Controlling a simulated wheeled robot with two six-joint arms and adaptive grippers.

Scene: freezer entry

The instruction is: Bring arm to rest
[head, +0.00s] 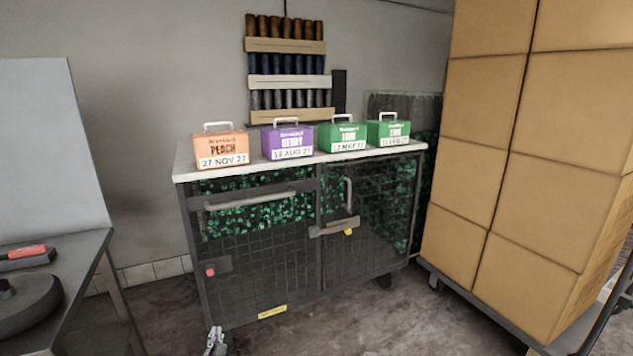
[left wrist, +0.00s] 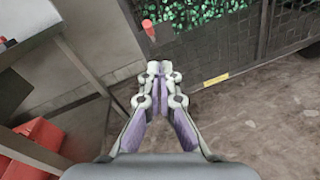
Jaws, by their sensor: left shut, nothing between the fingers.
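My left gripper (head: 214,332) shows at the bottom edge of the head view, in front of the lower left corner of the cart. In the left wrist view my left gripper (left wrist: 157,70) has its fingertips together, with nothing between them. The fingers point toward the cart's lower front and the floor. My right gripper is in neither view.
A wheeled mesh cart (head: 260,250) carries orange (head: 220,148), purple (head: 287,142) and two green boxes (head: 341,137) (head: 388,132) with handles. Stacked cartons (head: 490,150) stand at the right. A grey table (head: 80,262) is at the left. Bare floor (left wrist: 240,125) lies before the cart.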

